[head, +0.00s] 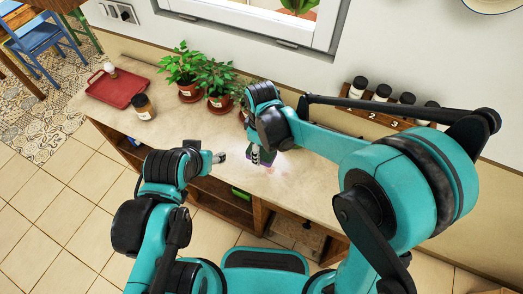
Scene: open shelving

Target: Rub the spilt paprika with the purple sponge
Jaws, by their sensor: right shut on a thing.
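My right gripper (262,156) reaches down to the counter top near its front edge and is shut on the purple sponge (269,158). Only a small purple part of the sponge shows, as the gripper and arm cover the rest. The sponge appears to be at the counter surface, but contact is hard to make out. A faint pinkish patch beside it may be the spilt paprika; it is too small to be sure. My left gripper (219,157) is just left of the right one, by the counter's front edge. Its fingers are too small to read.
A spice rack (375,107) holds several jars at the wall. Open shelves lie below.

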